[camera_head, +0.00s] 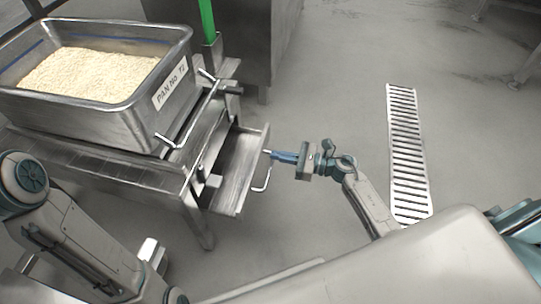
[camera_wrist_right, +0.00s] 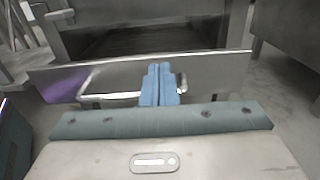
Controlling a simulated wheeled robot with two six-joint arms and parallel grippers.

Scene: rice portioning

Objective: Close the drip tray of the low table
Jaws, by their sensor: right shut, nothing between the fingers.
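The drip tray (camera_head: 236,172) is a shallow metal drawer that sticks out from under the right side of the low table (camera_head: 105,153). Its front panel carries a bent wire handle (camera_head: 264,182). My right gripper (camera_head: 270,154) is shut and empty, its blue fingers pointing at the front panel near the handle. In the right wrist view the closed fingertips (camera_wrist_right: 160,70) overlap the front panel (camera_wrist_right: 215,68), with the handle (camera_wrist_right: 108,96) around and behind them. I cannot tell whether they touch the panel. My left arm shows at lower left, but its gripper is out of view.
A metal pan of rice (camera_head: 122,127), labelled PAN No, stands on the low table. A green post (camera_head: 207,20) rises behind it beside a steel cabinet (camera_head: 245,45). A slotted floor drain (camera_head: 408,150) lies to the right.

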